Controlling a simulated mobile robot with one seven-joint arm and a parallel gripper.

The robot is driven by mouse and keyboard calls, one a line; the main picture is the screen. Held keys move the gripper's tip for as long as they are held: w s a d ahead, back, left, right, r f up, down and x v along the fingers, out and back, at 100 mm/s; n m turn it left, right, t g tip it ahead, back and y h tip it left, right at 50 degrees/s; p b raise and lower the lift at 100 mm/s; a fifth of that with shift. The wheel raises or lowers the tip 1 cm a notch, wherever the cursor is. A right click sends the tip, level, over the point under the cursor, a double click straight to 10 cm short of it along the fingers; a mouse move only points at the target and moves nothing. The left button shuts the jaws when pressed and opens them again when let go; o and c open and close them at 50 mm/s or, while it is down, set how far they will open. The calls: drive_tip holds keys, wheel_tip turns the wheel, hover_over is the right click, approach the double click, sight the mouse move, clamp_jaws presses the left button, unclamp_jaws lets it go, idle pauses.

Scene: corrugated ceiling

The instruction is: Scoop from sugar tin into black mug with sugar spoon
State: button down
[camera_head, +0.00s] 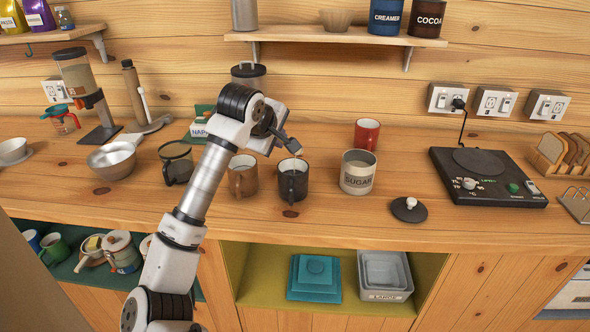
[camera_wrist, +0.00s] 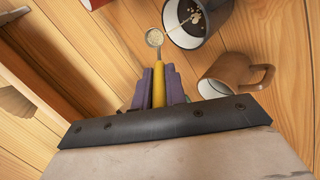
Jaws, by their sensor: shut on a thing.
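The sugar tin (camera_head: 357,180), pale and labelled SUGAR, stands open on the counter with pale contents inside. The black mug (camera_head: 292,186) stands upright to its left; it also shows at the top of the wrist view (camera_wrist: 188,40), with pale specks inside it. My gripper (camera_head: 287,143) is above the black mug and shut on the sugar spoon. In the wrist view the spoon's yellow handle (camera_wrist: 159,88) sits between the fingers. Its bowl (camera_wrist: 154,38) holds pale grains and appears beside the black mug's rim. The spoon is barely visible in the head view.
A brown mug (camera_head: 242,177) stands close left of the black mug, and a dark glass-like mug (camera_head: 176,163) is further left. A red mug (camera_head: 367,134) is behind the tin. A dark lid (camera_head: 409,209) lies to the tin's right, before a black hot plate (camera_head: 485,178).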

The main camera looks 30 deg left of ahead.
drive_tip(key=shift+s+d+f+t+b, duration=0.1)
drive_tip(key=shift+s+f+t+b, duration=0.6)
drive_tip(key=shift+b, duration=0.6)
